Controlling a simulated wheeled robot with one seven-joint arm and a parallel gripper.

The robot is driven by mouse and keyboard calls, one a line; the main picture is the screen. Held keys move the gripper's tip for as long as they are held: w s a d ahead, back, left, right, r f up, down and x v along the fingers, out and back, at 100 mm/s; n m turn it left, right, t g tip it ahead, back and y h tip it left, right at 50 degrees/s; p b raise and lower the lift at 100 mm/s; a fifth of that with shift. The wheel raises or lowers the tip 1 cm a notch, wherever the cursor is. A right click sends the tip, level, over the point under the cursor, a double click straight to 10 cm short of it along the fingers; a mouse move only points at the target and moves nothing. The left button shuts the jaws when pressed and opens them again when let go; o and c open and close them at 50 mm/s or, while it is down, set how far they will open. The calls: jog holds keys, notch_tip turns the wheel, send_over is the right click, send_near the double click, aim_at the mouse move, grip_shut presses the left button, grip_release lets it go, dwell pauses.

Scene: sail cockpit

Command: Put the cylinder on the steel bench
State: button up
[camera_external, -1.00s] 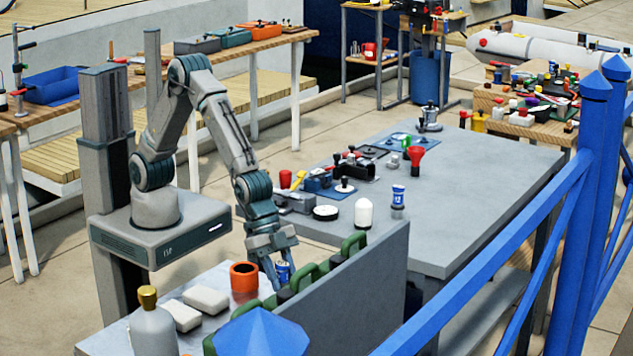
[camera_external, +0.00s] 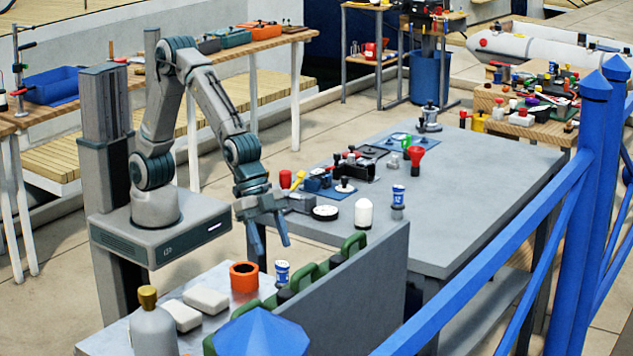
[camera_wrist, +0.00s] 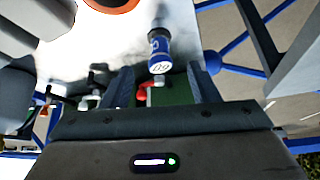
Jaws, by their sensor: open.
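A small blue-and-white cylinder (camera_external: 282,273) stands on the light metal-topped front bench (camera_external: 222,318), just right of an orange cup (camera_external: 244,276). In the wrist view the cylinder (camera_wrist: 159,50) shows ahead of my fingers, apart from them. My gripper (camera_external: 272,250) is open and empty, just above and slightly left of the cylinder; it also shows in the wrist view (camera_wrist: 165,90). A large grey bench (camera_external: 465,195) stands behind; a similar blue-and-white cylinder (camera_external: 398,196) is upright on its near side. The frames do not show which bench is meant by the steel bench.
A grey upright panel (camera_external: 355,290) and green handles (camera_external: 352,243) border the front bench on the right. White blocks (camera_external: 205,301) and a grey bottle (camera_external: 152,327) stand at its left. The large bench's right half is clear; tools and a white domed object (camera_external: 363,214) occupy its left.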

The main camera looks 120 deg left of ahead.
jog(key=s+a+r+n+g+y, duration=0.1)
jog(key=s+a+r, duration=0.2)
jog(key=s+a, duration=0.35)
jog(key=s+a+r+n+g+y, duration=0.1)
jog(key=s+a+r, duration=0.25)
jog(key=s, duration=0.65)
jog(key=s+a+f, duration=0.1)
jog(key=s+a, duration=0.1)
jog(key=s, duration=0.5)
jog(key=s+a+f+n+g, duration=0.1)
jog(key=s+a+f, duration=0.1)
jog(key=s, duration=0.6)
jog(key=shift+a+g, duration=0.3)
jog(key=shift+a, duration=0.3)
